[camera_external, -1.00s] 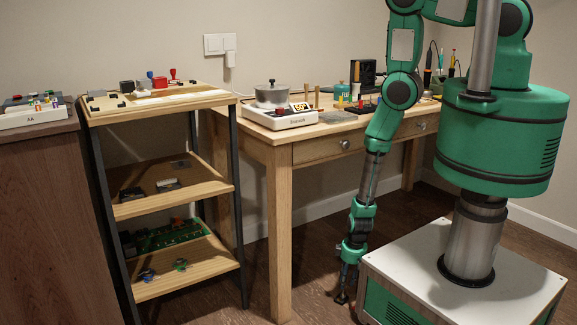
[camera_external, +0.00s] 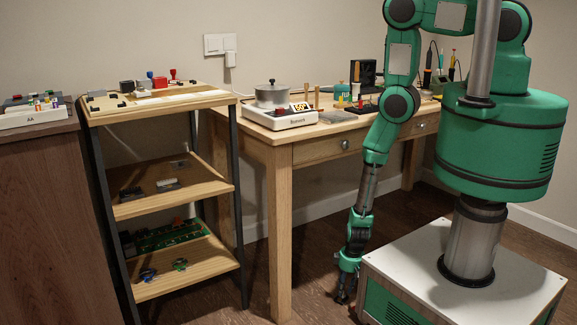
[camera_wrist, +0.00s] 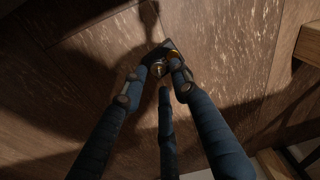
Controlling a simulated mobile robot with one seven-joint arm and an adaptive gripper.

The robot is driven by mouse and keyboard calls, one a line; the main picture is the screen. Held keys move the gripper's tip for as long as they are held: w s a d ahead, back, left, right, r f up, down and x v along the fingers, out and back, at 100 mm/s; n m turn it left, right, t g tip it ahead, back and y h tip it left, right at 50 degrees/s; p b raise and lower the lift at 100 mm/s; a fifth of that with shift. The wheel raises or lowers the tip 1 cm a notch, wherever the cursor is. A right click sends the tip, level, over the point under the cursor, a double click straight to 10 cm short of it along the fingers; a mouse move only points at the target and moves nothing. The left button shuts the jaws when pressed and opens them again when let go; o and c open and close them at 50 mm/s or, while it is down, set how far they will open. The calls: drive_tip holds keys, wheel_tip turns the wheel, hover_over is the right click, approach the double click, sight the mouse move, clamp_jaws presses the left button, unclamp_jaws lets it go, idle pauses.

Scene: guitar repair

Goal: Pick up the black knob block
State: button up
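The black knob block, a small dark piece with brass-coloured round parts, lies on the wooden floor in the wrist view (camera_wrist: 170,48). My gripper (camera_wrist: 163,72) points down at it with its dark blue fingers apart. The fingertips reach the block's near side and partly cover it; contact is not clear. In the external view my gripper (camera_external: 344,294) is low over the floor, beside my base and right of the table's front leg. There the block is too dark and small to make out from the fingers.
The wooden table (camera_external: 312,151) stands behind my arm, its front leg (camera_external: 280,240) close to the left. A three-tier shelf (camera_external: 215,255) holds small parts farther left. In the wrist view a wooden piece (camera_wrist: 310,42) is at the right edge. Floor around the block is clear.

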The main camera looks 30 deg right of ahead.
drive_tip(key=shift+f, duration=0.4)
drive_tip(key=shift+c, duration=0.5)
clamp_jaws()
